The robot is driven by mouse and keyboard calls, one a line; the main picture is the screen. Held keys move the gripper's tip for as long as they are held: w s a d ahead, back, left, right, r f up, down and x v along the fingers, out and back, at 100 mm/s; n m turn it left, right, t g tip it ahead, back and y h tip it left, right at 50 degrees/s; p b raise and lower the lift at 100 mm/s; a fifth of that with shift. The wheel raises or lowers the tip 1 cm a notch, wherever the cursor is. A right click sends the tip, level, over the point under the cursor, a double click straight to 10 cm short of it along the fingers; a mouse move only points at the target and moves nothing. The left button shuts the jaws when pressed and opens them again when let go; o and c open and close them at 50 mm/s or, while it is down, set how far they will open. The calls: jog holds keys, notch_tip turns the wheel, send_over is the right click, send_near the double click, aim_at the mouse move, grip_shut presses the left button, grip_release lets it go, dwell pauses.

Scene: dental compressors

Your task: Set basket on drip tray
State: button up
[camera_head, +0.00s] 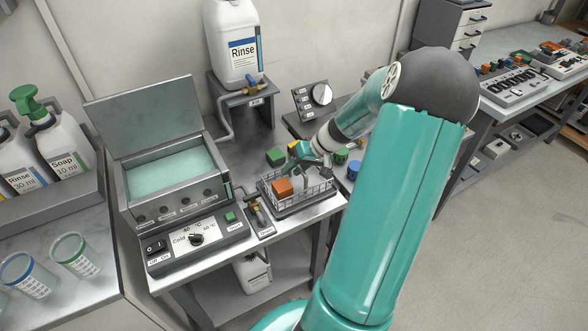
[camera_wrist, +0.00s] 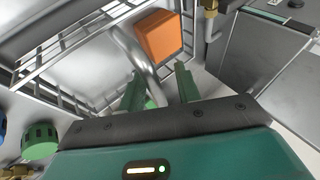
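The wire basket (camera_head: 318,186) stands on the bench with an orange block (camera_head: 283,187) inside. It appears to rest on a dark, flat tray (camera_head: 304,209), which I take for the drip tray. My gripper (camera_head: 304,152) is above the basket, reaching down from the right. In the wrist view, my two green fingers (camera_wrist: 160,82) are apart, with the basket's grey tubular handle (camera_wrist: 132,48) between them and a gap beside it. The orange block (camera_wrist: 160,36) shows just beyond. The handle's lower end is hidden by the gripper.
An open bath unit (camera_head: 170,170) with a raised lid stands left of the basket. A brass tap (camera_head: 254,208) is close beside it. A Rinse jug (camera_head: 235,45) stands on a raised shelf.

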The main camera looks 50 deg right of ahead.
jog(key=v, duration=1.1)
jog(key=shift+s+r, duration=0.2)
jog(key=w+a+r+n+g+h, duration=0.1)
jog(key=w+a+r, duration=0.1)
jog(key=a, duration=0.4)
jog(key=w+a+r+g, duration=0.1)
jog(key=w+a+r, duration=0.1)
jog(key=a, duration=0.3)
jog(key=s+a+r+n+h, duration=0.1)
jog(key=s+a+r, duration=0.2)
jog(key=a, duration=0.5)
jog(key=s+a+r+n+t+h, duration=0.1)
jog(key=s+a+r, duration=0.1)
jog(key=a, duration=0.7)
jog(key=s+a+r+n+h, duration=0.1)
jog(key=s+a+r, duration=0.2)
jog(key=a, duration=0.5)
jog(key=shift+s+a+r+n+t+h, duration=0.3)
jog(key=shift+s+a+t, duration=0.1)
jog(key=shift+s, duration=0.2)
